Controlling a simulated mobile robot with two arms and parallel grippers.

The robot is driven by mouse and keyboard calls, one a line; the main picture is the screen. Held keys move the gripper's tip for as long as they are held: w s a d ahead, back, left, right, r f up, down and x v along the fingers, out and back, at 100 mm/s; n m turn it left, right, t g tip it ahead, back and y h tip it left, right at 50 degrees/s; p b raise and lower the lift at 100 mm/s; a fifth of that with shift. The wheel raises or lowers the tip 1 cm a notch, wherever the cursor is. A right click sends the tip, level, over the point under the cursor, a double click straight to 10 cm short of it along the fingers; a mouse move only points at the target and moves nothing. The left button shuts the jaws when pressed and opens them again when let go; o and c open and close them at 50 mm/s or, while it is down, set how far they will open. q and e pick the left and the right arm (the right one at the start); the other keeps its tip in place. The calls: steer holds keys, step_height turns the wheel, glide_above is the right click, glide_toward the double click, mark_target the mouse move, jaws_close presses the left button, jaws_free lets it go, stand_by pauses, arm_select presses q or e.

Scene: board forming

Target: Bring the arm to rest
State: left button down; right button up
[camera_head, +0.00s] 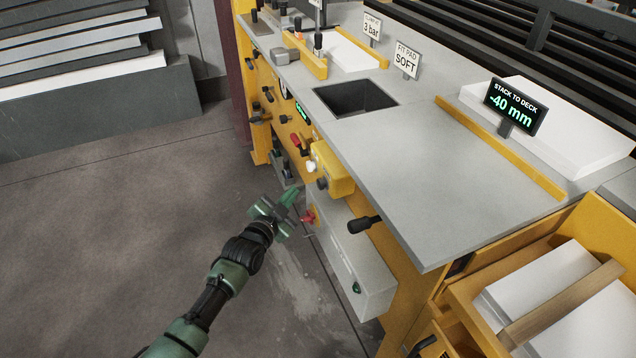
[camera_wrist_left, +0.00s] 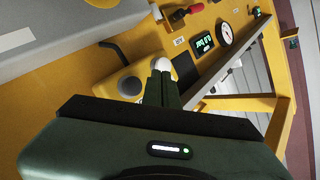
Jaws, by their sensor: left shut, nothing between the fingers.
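My left arm reaches in from the bottom of the head view. Its green gripper (camera_head: 292,196) is shut and empty, over the floor in front of the yellow machine's control side. In the left wrist view the shut fingertips (camera_wrist_left: 162,66) point at the machine's front, close to a white round knob (camera_wrist_left: 184,66) and a yellow box (camera_wrist_left: 130,84). I cannot tell whether they touch the knob. In the head view the white knob (camera_head: 311,166) shows just above and right of the fingertips. My right gripper is in neither view.
A grey box (camera_head: 352,260) with a red knob (camera_head: 308,217) juts from the machine below and right of my gripper. A black handle (camera_head: 363,224) sticks out under the grey table (camera_head: 420,170). A red lever (camera_head: 297,142) is above. The floor (camera_head: 130,210) at left is clear.

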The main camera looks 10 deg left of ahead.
arm_select(q)
steer(key=shift+s+a, duration=0.3)
steer(key=shift+a, duration=0.15)
steer(key=s+a+f+n+g+y, duration=0.1)
steer(key=s+f+g, duration=0.1)
steer(key=s+f, duration=0.65)
steer(key=s+f+n+g, duration=0.25)
steer(key=s+f, duration=0.25)
steer(key=f, duration=0.7)
steer(key=s+a+f+n+g+y, duration=0.1)
steer(key=s+f+g, duration=0.2)
steer(key=s+f, duration=0.55)
steer(key=s+f+n+g, duration=0.1)
steer(key=s+f, duration=0.4)
steer(key=s, duration=0.7)
steer(key=s+f+g, duration=0.4)
steer(key=s+f, duration=0.2)
steer(key=s, duration=0.6)
steer(key=s+f+n+g+y, duration=0.1)
steer(key=s+f, duration=0.5)
steer(key=s, duration=0.6)
steer(key=shift+s+a+n+g, duration=0.25)
steer(key=shift+n+g, duration=0.1)
steer(key=shift+g, duration=0.4)
steer(key=shift+f, duration=0.1)
